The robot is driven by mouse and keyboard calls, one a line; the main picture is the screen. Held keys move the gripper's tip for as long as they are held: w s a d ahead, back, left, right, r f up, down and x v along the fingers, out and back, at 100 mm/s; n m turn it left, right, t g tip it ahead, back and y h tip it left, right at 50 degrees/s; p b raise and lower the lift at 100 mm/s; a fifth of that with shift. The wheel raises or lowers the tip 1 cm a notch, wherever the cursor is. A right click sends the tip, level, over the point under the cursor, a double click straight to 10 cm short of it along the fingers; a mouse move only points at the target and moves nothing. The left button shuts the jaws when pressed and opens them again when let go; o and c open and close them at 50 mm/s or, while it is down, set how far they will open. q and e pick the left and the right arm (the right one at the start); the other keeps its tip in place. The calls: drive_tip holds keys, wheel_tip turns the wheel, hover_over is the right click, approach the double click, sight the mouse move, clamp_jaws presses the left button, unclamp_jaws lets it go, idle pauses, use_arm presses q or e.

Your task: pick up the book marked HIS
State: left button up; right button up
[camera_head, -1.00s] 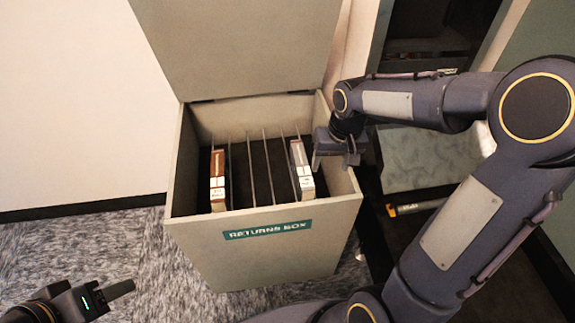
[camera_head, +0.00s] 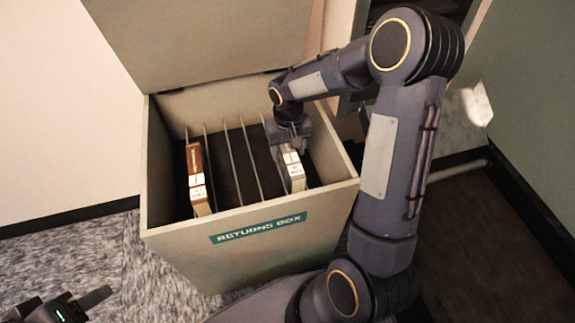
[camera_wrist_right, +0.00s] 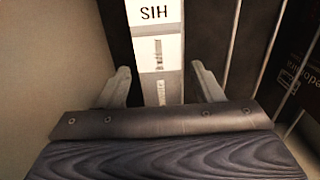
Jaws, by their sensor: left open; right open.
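The book marked HIS (camera_head: 291,172) stands upright in the right part of the returns box, pale with a white label. In the right wrist view its spine (camera_wrist_right: 158,52) shows the letters HIS upside down. My right gripper (camera_head: 291,143) is inside the box over this book. Its fingers (camera_wrist_right: 162,85) are open, one at each side of the spine in the wrist view; I see gaps and no clear contact. My left gripper (camera_head: 92,300) is at the lower left, outside the box, open and only partly in view.
The returns box (camera_head: 165,232) has its lid (camera_head: 200,40) raised at the back. Thin dividers (camera_head: 250,160) split it into slots. A brown book (camera_head: 195,172) stands at the left; the middle slots look empty. The right box wall (camera_wrist_right: 45,75) is close beside my right gripper.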

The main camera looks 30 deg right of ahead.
wheel_tip(320, 180, down, 3)
drive_tip(key=shift+f+b, duration=0.15)
drive_tip(key=shift+b, duration=0.3)
drive_tip(key=shift+s, duration=0.1)
clamp_jaws()
